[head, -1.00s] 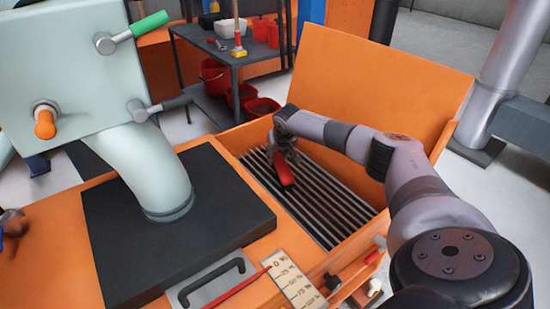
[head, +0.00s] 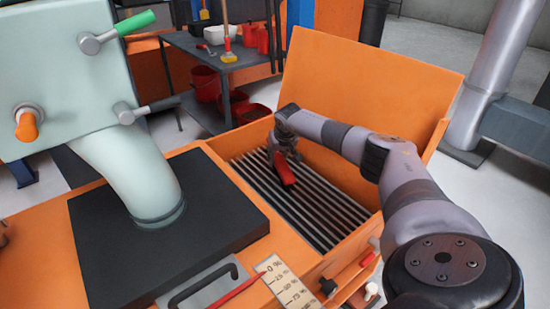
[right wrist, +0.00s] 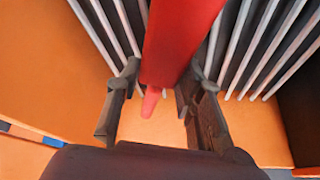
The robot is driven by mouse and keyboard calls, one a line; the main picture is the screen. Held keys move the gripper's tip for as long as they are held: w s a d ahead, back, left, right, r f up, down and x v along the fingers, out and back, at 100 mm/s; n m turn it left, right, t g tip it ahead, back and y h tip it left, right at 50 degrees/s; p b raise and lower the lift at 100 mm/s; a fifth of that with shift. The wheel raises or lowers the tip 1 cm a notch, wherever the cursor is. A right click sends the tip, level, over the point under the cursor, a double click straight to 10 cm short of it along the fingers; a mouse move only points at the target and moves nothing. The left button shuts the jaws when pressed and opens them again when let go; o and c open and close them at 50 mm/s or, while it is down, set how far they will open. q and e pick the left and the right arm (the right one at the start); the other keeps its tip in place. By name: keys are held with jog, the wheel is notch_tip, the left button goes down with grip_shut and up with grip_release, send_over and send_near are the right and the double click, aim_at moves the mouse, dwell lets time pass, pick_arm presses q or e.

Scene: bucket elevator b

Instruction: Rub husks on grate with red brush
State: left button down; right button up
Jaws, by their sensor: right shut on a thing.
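The red brush (head: 284,171) is over the left far part of the grate (head: 318,208), inside the orange box. My right gripper (head: 284,152) is shut on it. In the right wrist view the brush (right wrist: 180,38) lies between the two fingers (right wrist: 155,88), above the metal bars of the grate (right wrist: 262,45). The bristles are hidden, so I cannot tell whether they touch the bars. I cannot make out any husks on the grate. My left gripper does not clearly show.
The raised orange lid (head: 375,85) stands behind the grate, and the box walls surround it. A black plate (head: 150,240) with a pale green pipe (head: 135,170) is on the left. A marked scale (head: 288,285) is in front. A grey shelf (head: 215,60) stands behind.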

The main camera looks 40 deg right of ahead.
jog(key=shift+s+d+f, duration=0.1)
jog(key=shift+s+d, duration=0.05)
jog(key=shift+d, duration=0.7)
jog(key=shift+s+d+b, duration=0.1)
jog(key=shift+d+b, duration=1)
jog(key=shift+d, duration=0.1)
jog(key=shift+d+b, duration=0.3)
jog(key=shift+d, duration=0.4)
jog(key=shift+r, duration=0.2)
